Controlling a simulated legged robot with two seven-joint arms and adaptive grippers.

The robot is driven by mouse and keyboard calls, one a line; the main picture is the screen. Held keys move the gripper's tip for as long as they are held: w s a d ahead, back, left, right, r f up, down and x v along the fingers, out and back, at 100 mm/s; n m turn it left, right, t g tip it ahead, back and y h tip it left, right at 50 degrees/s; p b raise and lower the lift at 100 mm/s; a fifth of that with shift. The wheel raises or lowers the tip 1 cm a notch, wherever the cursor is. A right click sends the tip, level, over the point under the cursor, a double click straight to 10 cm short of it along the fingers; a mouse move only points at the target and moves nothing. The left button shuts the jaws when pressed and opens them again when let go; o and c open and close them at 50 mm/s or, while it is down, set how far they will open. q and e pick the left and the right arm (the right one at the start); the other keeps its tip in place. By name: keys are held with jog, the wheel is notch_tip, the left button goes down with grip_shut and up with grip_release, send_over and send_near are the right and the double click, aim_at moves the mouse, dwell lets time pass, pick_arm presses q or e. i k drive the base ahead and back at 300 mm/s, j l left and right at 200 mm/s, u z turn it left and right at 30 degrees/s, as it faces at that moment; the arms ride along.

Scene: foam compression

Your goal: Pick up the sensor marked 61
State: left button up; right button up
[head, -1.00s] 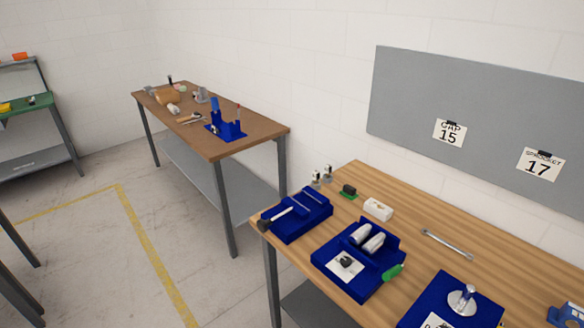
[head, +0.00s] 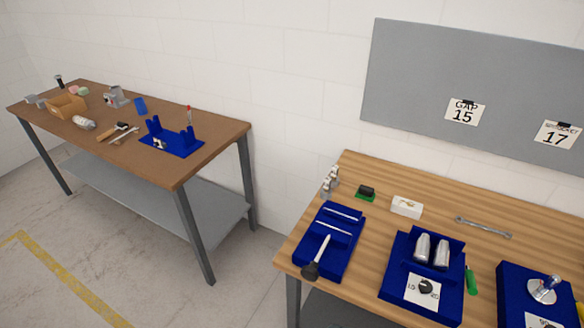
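No sensor with a readable 61 shows in the head view. Two silver rounded cylinders (head: 422,248) stand side by side in a blue fixture (head: 395,262) on the right-hand wooden table. A white card with a black knob (head: 426,287) is on the front of that fixture; its small marks are too small to read surely. I cannot tell whether either cylinder is a sensor. Neither of my grippers is in view.
The wooden table (head: 372,235) also holds a blue tray (head: 345,255) with rods, a white block (head: 406,206), a wrench (head: 483,227) and another blue fixture (head: 515,285). A brown table (head: 200,155) stands left. Open floor (head: 75,265) lies in front of it.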

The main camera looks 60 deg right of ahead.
aim_at(335, 169)
jog(key=i+z, duration=0.4)
jog(key=i+j+z, duration=0.35)
jog(key=i, duration=0.15)
jog(key=i+z, duration=0.15)
jog(key=z, duration=0.3)
jog(key=i+z, duration=0.1)
jog(key=z, duration=0.35)
jog(key=i+j+z, duration=0.1)
jog(key=z, duration=0.4)
jog(key=i+j+z, duration=0.1)
jog(key=z, duration=0.35)
jog(key=j+z, duration=0.2)
jog(key=z, duration=0.25)
jog(key=i, duration=0.05)
